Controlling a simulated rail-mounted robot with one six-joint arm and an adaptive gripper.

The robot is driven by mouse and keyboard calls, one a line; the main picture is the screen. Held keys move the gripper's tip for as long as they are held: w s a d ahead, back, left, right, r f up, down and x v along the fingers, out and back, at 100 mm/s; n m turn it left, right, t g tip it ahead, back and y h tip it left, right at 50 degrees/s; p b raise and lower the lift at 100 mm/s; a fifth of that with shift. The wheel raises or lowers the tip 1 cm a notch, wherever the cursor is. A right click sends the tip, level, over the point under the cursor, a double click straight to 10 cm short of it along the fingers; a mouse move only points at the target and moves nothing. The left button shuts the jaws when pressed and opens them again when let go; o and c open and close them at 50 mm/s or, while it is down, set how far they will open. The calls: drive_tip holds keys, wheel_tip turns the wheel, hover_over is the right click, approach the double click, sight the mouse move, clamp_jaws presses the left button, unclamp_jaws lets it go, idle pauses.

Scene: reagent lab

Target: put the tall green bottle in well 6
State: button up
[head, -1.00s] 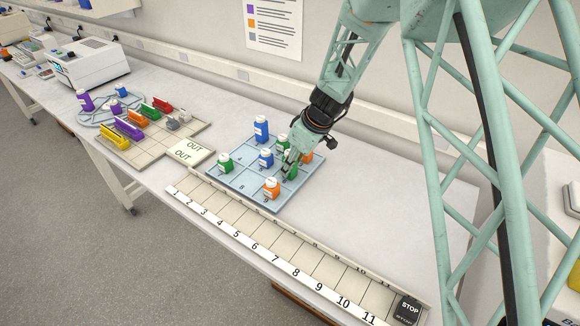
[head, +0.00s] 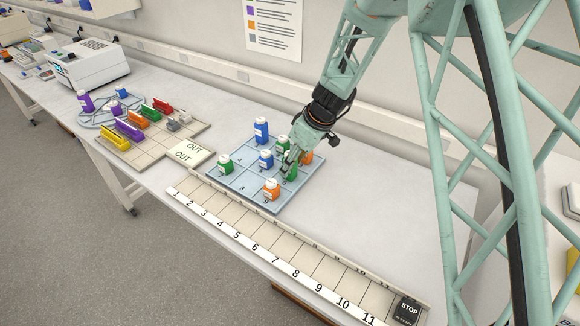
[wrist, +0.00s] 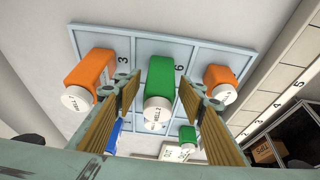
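My gripper (head: 289,165) is over the blue-grey well tray (head: 246,177), with its fingers pointing down. In the wrist view my gripper (wrist: 155,100) is open, one finger on each side of a green bottle (wrist: 159,80) with a white cap. The fingers look apart from it. In the head view this green bottle (head: 290,173) is partly hidden by the fingers. A figure 6 shows on the tray beside it in the wrist view. Two other green bottles stand on the tray, one at the left (head: 225,165) and one behind (head: 283,143).
An orange bottle (wrist: 92,73) and another orange bottle (wrist: 219,82) flank the gripper closely. A tall blue bottle (head: 261,131), a shorter blue one (head: 266,158) and a front orange one (head: 271,189) share the tray. A numbered rack (head: 255,232) runs along the front.

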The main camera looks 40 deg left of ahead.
drive_tip(key=v, duration=1)
drive_tip(key=shift+r, duration=0.15)
drive_tip(key=shift+d, duration=0.15)
idle(0.4)
